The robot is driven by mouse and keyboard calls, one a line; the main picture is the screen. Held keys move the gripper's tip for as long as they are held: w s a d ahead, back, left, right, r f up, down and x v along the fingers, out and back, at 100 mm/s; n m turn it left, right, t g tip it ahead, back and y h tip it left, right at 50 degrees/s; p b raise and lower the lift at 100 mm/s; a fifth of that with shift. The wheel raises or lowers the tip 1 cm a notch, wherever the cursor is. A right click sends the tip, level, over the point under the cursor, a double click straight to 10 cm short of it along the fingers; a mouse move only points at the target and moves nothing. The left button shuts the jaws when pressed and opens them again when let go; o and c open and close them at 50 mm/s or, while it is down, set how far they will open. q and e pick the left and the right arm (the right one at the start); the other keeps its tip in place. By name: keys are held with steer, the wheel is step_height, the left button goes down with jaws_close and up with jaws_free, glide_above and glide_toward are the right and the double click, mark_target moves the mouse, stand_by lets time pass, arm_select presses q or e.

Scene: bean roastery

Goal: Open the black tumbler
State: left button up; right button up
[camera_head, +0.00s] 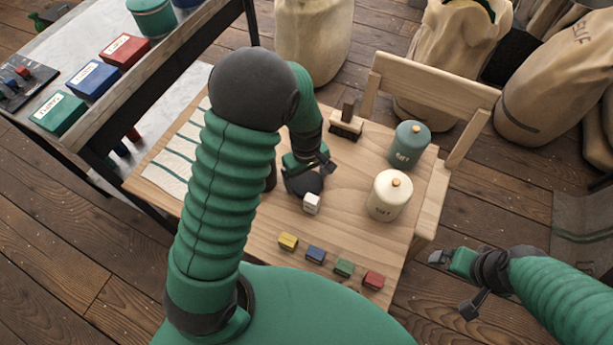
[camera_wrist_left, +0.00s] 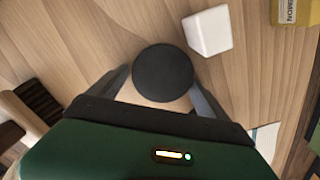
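The black tumbler (camera_head: 309,184) stands on the wooden table, partly hidden under my left gripper (camera_head: 308,173). In the left wrist view its round dark top (camera_wrist_left: 163,73) lies between the two fingers of the left gripper (camera_wrist_left: 162,84). The fingers are spread on either side of it; contact is not clear. A white cube (camera_head: 311,204) sits right beside the tumbler and also shows in the wrist view (camera_wrist_left: 208,33). My right gripper (camera_head: 454,282) is open and empty, off the table's right side above the floor.
A cream canister (camera_head: 389,196) and a teal canister (camera_head: 408,146) stand to the right. A wooden brush (camera_head: 346,124) is behind. Yellow (camera_head: 288,242), blue (camera_head: 316,254), green (camera_head: 343,267) and red (camera_head: 373,280) blocks line the near edge. A striped cloth (camera_head: 176,157) lies left.

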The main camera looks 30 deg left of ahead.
arm_select(q)
steer(key=shift+o, duration=0.8)
steer(key=shift+s+a, duration=0.1)
steer(key=shift+a, duration=0.35)
arm_select(e)
steer(key=shift+s+a+r, duration=0.1)
steer(key=shift+a+r, duration=0.05)
steer(key=shift+a, duration=0.3)
arm_select(q)
steer(key=shift+d, duration=0.15)
arm_select(e)
steer(key=shift+d, duration=0.15)
